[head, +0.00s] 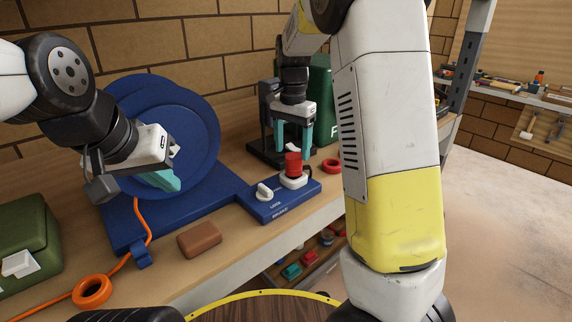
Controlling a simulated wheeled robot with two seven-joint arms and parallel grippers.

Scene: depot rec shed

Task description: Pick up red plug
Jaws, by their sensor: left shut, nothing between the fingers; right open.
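The red plug (293,164) is a short red cylinder. It stands upright on a white round base (293,181) on the low blue box (277,206) at the front of the bench. My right gripper (294,148) points down with its two teal fingers apart, just above or behind the plug. I cannot tell whether the fingertips straddle the plug's top; they are not closed on it. My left gripper (170,180) is shut and empty in front of the big blue disc (190,125).
A white knob (264,192) sits left of the plug on the blue box. A red ring (331,166) lies to its right. A brown block (199,239), an orange ring (92,291) with orange cable (146,225), and a green case (28,245) are on the left bench.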

